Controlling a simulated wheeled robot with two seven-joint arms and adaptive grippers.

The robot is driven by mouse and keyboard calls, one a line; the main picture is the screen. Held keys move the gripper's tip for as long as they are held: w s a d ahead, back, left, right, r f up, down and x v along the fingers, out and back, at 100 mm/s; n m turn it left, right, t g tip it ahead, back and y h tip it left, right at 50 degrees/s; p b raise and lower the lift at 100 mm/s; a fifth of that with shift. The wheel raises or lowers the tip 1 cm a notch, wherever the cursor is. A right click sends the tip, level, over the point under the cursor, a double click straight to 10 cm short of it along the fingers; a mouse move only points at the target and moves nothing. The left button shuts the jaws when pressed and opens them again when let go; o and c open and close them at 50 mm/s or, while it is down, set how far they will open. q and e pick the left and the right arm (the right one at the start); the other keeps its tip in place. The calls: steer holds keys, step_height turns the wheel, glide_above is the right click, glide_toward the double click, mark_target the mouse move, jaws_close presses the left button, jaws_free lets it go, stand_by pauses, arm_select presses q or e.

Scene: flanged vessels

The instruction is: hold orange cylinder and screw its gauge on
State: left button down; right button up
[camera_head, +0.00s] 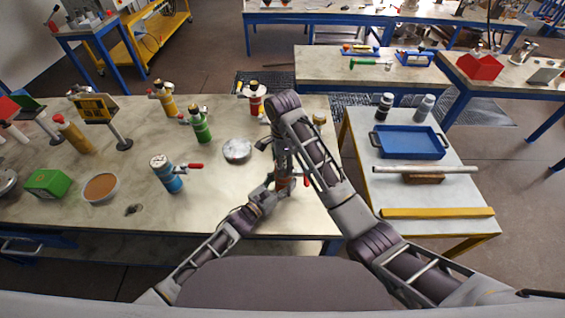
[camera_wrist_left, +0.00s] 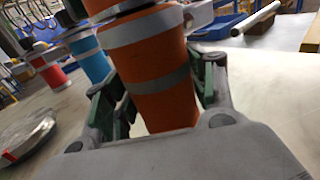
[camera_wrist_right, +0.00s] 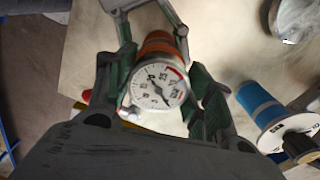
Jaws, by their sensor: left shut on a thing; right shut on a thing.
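The orange cylinder (camera_head: 286,184) stands near the right front of the long table. My left gripper (camera_head: 270,192) is shut around its side; in the left wrist view the orange body (camera_wrist_left: 165,105) with pale bands sits between the fingers (camera_wrist_left: 155,85). My right gripper (camera_head: 283,150) is above it, pointing down. In the right wrist view its fingers (camera_wrist_right: 160,88) are shut on a round white-faced gauge (camera_wrist_right: 157,86). Orange body (camera_wrist_right: 163,43) shows just behind the gauge. The joint between gauge and cylinder is hidden, so I cannot tell whether they touch.
A blue cylinder (camera_head: 167,176) with a red handle stands to the left. A silver round dish (camera_head: 238,150), green cylinder (camera_head: 201,126) and red cylinder (camera_head: 257,101) are farther back. A side table with a blue tray (camera_head: 409,142) stands at right. The front middle tabletop is clear.

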steer(key=m, duration=0.6)
steer(key=shift+w+r, duration=0.1)
steer(key=shift+w, duration=0.1)
steer(key=m, duration=0.5)
steer(key=shift+w+d, duration=0.1)
steer(key=o, duration=1.1)
